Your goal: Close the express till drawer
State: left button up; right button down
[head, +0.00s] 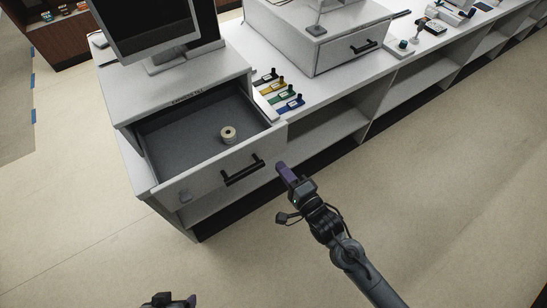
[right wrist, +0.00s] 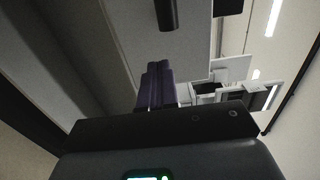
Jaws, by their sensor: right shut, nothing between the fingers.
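The express till (head: 187,100) has its grey drawer (head: 180,135) pulled out, with a roll of tape or paper (head: 228,134) lying inside. The drawer front carries a black bar handle (head: 243,170). My right gripper (head: 281,168), with purple fingers, is shut and empty just right of the drawer front's right end; I cannot tell if it touches. In the right wrist view the shut fingers (right wrist: 158,85) point at a pale panel, and a dark bar (right wrist: 166,14) shows above them. Only the top of my left gripper (head: 170,302) shows at the bottom edge; its fingers are mostly cut off.
A monitor (head: 150,25) stands on the express till. Several coloured clips or tags (head: 283,98) lie on the counter right of the drawer. A second till (head: 320,40) with a shut drawer stands farther along. Open shelves (head: 335,125) run below. The floor in front is clear.

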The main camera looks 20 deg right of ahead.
aim_at(268, 150)
jog(key=shift+x, duration=2.6)
jog(key=shift+w, duration=0.1)
